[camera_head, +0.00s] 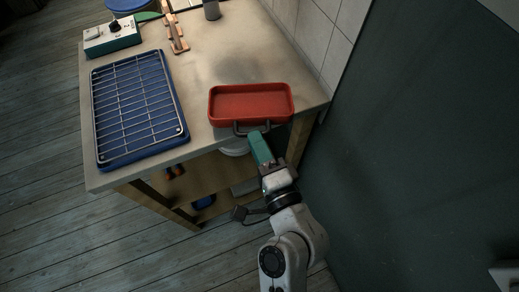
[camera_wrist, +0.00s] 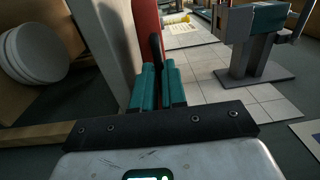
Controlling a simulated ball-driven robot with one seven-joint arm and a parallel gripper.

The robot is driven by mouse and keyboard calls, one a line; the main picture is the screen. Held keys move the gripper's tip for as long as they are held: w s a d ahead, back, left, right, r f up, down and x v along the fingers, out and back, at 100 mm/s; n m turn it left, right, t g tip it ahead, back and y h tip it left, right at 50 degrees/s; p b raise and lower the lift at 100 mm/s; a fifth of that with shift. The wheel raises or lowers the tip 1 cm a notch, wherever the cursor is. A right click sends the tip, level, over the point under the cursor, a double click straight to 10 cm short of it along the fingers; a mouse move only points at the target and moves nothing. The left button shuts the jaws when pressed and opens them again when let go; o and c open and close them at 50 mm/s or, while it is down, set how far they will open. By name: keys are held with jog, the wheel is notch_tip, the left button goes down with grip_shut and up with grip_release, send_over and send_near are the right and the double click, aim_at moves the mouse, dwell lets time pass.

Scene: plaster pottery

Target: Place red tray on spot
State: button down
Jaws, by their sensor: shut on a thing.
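The red tray (camera_head: 251,103) is a shallow rectangle with a dark handle (camera_head: 251,128) on its near side. In the head view it shows over the right front part of the table; I cannot tell if it rests on the top or hangs just above it. My gripper (camera_head: 260,139) has teal fingers, shut on the handle from the front side. In the wrist view the handle stands between the fingers (camera_wrist: 158,82), and a red strip of the tray (camera_wrist: 146,22) shows beyond. No marked spot is clearly seen.
The table (camera_head: 203,68) holds a blue tray with a wire rack (camera_head: 137,103) on the left and a control box (camera_head: 111,38) behind it. A wooden tool (camera_head: 177,36) and a grey cup (camera_head: 212,10) stand farther back. A tiled wall (camera_head: 322,42) borders the right.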

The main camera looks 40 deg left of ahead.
jog(key=shift+w+a+f+b, duration=0.1)
jog(key=shift+f+b, duration=0.15)
jog(key=shift+f, duration=0.4)
jog(key=shift+w+f+b, duration=0.15)
jog(key=shift+f+b, duration=0.05)
jog(key=shift+f, duration=0.45)
jog(key=shift+w+a+f+b, duration=0.1)
jog(key=shift+f+b, duration=0.15)
jog(key=shift+f, duration=0.4)
jog(key=c, duration=1.2)
grip_release()
jog(key=shift+b+v, duration=1.8)
jog(key=shift+v, duration=4.25)
jog(key=shift+f, duration=0.1)
